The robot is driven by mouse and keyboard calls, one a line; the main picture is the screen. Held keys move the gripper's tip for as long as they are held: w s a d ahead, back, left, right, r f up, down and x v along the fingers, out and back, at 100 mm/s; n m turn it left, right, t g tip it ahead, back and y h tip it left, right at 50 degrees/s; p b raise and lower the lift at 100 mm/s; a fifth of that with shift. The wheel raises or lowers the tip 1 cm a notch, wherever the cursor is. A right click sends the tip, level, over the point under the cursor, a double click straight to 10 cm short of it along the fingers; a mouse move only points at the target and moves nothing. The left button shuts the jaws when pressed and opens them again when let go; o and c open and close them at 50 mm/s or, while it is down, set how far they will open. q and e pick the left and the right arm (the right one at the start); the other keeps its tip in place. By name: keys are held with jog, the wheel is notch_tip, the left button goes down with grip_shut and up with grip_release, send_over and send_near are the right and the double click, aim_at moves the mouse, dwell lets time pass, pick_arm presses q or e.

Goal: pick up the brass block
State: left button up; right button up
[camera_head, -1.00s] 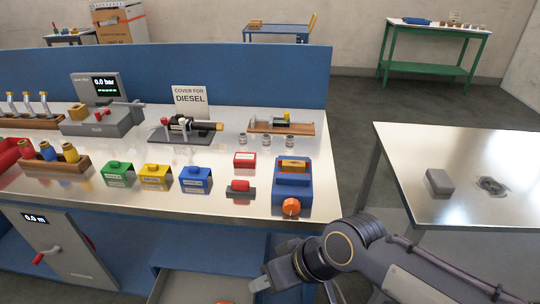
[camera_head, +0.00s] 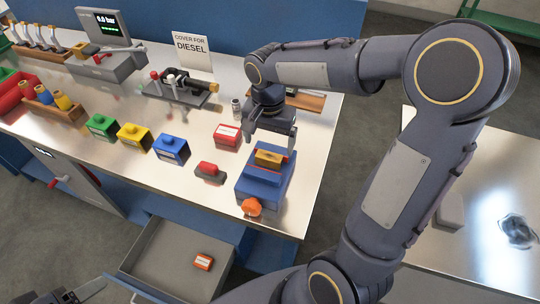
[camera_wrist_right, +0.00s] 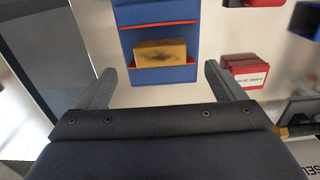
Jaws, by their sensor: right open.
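The brass block (camera_head: 268,157) sits in a slot on top of the blue dispenser (camera_head: 262,186), which has an orange knob at its front. In the right wrist view the block (camera_wrist_right: 160,52) is a worn yellow bar between red-edged lips, ahead of the fingers and centred between them. My right gripper (camera_head: 272,137) is open above and slightly behind the block, with nothing between its fingers. Its two grey fingers show apart in the wrist view (camera_wrist_right: 160,75). My left gripper (camera_head: 80,292) is partly in view at the bottom left, and its jaws are unclear.
A red labelled box (camera_head: 227,134) and a small red-topped item (camera_head: 209,171) stand left of the dispenser. Blue, yellow and green boxes (camera_head: 134,135) stand farther left. An open drawer (camera_head: 165,258) below holds a small orange-red item (camera_head: 203,261).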

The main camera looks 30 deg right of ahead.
aim_at(269, 155)
notch_tip(269, 155, down, 2)
jog(key=shift+a, duration=0.1)
notch_tip(269, 155, down, 5)
jog(key=shift+r+p, duration=0.2)
jog(key=shift+p, duration=0.3)
jog(key=c, duration=1.2)
jog(key=shift+w+r, duration=0.1)
jog(key=shift+c, duration=0.5)
